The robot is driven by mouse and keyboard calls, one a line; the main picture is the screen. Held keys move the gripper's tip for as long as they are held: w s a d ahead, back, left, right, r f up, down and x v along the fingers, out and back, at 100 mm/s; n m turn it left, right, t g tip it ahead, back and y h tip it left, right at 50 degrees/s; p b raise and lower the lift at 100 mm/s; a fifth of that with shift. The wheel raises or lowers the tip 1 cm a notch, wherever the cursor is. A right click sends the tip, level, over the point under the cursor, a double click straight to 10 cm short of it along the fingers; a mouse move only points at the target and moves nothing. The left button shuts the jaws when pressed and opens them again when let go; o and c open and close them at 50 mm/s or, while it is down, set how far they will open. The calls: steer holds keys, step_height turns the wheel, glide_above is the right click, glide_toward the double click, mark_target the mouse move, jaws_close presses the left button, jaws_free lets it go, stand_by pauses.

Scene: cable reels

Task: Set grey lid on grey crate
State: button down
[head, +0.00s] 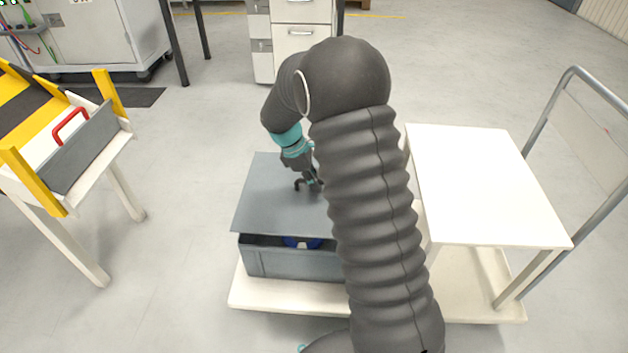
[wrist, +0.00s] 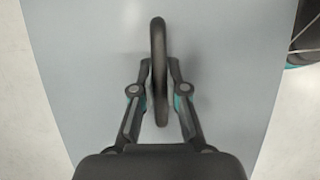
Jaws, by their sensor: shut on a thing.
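The grey lid (head: 270,207) is a flat panel with a dark handle (wrist: 158,70) on top. My gripper (head: 309,184) is shut on this handle; the wrist view shows both fingers (wrist: 159,90) closed around its bar. The lid is above the grey crate (head: 285,263), and a dark gap shows between them along the near side. The crate stands on a low cream platform (head: 285,297). A blue thing (head: 301,242) shows inside through the gap. My arm hides the right part of the lid and crate.
A white table (head: 480,180) stands to the right, with a grey tubular rail (head: 597,215) beyond it. Cabinets (head: 302,38) stand at the back. Floor between stand and crate is clear.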

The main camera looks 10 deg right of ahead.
mark_target(310, 190)
steer(key=shift+f+b, duration=1.75)
steer(key=shift+f, duration=0.7)
steer(key=shift+r+p, duration=0.1)
steer(key=shift+p, duration=0.2)
steer(key=shift+f, duration=0.7)
steer(key=c, duration=1.1)
jaws_free()
steer(key=shift+a, duration=0.1)
